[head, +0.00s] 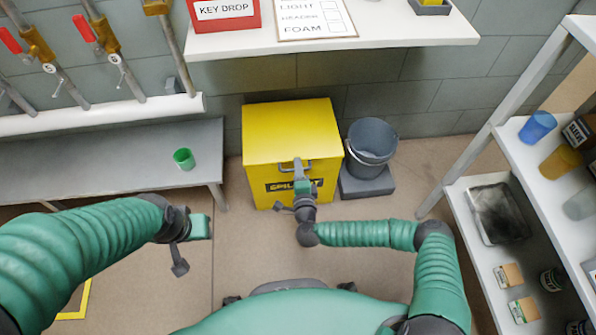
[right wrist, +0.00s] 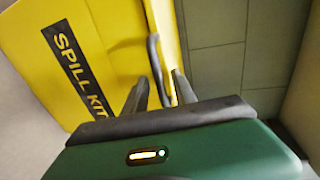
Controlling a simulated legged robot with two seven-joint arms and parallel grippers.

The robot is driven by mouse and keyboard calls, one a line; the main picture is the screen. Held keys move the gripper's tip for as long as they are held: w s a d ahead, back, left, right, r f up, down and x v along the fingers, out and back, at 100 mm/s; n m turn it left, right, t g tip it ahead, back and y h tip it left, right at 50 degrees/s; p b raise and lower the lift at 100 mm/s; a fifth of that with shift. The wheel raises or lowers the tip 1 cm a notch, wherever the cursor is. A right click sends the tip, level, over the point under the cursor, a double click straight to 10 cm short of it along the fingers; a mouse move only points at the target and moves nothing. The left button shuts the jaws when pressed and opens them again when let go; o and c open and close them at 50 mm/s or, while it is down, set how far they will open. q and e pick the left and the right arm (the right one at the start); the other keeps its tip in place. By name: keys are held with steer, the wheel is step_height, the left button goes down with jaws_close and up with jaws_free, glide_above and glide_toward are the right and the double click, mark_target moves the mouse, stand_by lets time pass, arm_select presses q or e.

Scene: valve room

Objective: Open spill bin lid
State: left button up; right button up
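The yellow spill bin (head: 262,180) stands against the back wall, with its lid (head: 290,128) lying closed on top. A grey bar handle (head: 284,165) sits at the lid's front edge and also shows in the right wrist view (right wrist: 154,55). My right gripper (head: 302,172) is at this handle. In the right wrist view its two dark fingers (right wrist: 160,90) are apart, with the handle's end between them; I cannot tell whether they touch it. My left gripper (head: 205,227) hangs away from the bin at the left, its fingers not clear.
A grey bucket (head: 372,140) stands on a dark block right of the bin. A white shelf (head: 420,32) overhangs behind the bin. A bench (head: 100,160) with a green cup (head: 184,158) is at the left, shelving (head: 470,250) at the right. Floor before the bin is clear.

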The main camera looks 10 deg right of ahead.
steer(key=shift+c, duration=0.4)
steer(key=shift+s, duration=0.1)
jaws_close()
steer(key=shift+a, duration=0.1)
